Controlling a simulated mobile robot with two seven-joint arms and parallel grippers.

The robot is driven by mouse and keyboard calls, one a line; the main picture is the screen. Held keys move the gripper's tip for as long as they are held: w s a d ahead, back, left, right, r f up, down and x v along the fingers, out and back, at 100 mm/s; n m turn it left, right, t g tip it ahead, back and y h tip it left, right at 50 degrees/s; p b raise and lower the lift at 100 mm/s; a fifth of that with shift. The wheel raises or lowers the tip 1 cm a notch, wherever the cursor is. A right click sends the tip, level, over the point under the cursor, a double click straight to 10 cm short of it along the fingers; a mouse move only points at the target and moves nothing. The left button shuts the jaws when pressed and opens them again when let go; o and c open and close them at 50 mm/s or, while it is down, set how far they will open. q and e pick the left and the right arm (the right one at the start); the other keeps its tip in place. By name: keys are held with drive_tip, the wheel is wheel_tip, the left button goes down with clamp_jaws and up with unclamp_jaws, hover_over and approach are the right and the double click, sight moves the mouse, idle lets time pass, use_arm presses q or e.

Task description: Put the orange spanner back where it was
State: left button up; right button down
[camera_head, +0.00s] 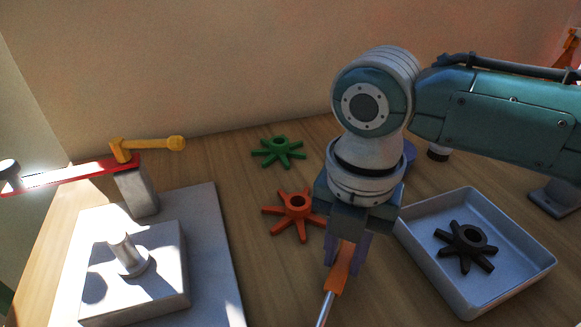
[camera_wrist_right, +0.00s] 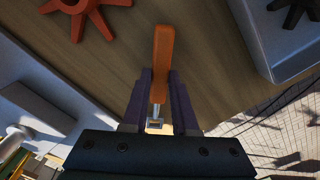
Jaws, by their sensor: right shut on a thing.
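My right gripper (camera_head: 345,250) points down over the wooden table and is shut on the orange spanner. The spanner's orange handle (camera_head: 341,268) sits between the fingers, and its metal shaft (camera_head: 325,308) runs down towards the front, out of the picture. In the right wrist view the orange handle (camera_wrist_right: 162,55) stands between the two purple fingers (camera_wrist_right: 160,105), with a metal end near the palm. Whether the spanner touches the table cannot be told. My left gripper is not in view.
An orange star wheel (camera_head: 296,203) and a green one (camera_head: 279,151) lie behind and left of the gripper. A grey tray (camera_head: 515,240) holds a black star wheel (camera_head: 465,246). At left stands a grey fixture (camera_head: 215,240) with a peg, a red arm (camera_head: 65,176) and a yellow handle (camera_head: 155,144).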

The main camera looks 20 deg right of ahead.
sight(343, 262)
drive_tip(key=shift+f+b, duration=0.35)
drive_tip(key=shift+f, duration=0.25)
drive_tip(key=c, duration=0.6)
unclamp_jaws()
wheel_tip(343, 262, up, 10)
drive_tip(key=p, duration=0.1)
